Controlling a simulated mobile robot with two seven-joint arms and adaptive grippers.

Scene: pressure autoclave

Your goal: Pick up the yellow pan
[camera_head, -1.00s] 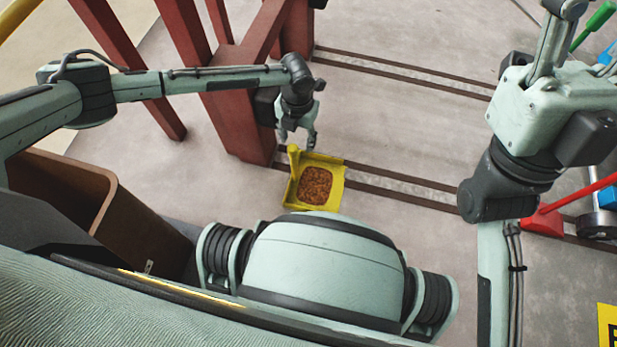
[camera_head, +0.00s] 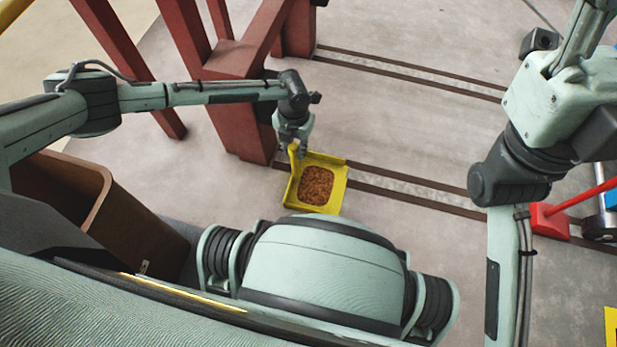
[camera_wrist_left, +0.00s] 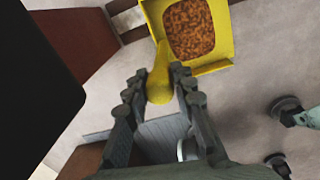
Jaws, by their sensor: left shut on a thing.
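The yellow pan (camera_head: 338,196) is a dustpan on the floor below me, with a patch of brown debris (camera_head: 316,185) in it. Its short yellow handle points toward my left gripper (camera_head: 294,148). In the left wrist view the yellow handle (camera_wrist_left: 159,84) lies between the two fingers of my left gripper (camera_wrist_left: 160,92), which is shut on it. The pan's tray (camera_wrist_left: 222,48) shows beyond the fingertips. My right arm is at the right of the head view; its gripper is out of the picture.
A brown open bin (camera_head: 85,180) stands at the left. Red steel beams (camera_head: 235,110) rise just behind the pan. A red tool with a long handle (camera_head: 550,220) lies at the right. The floor right of the pan is clear, crossed by metal tracks (camera_head: 420,198).

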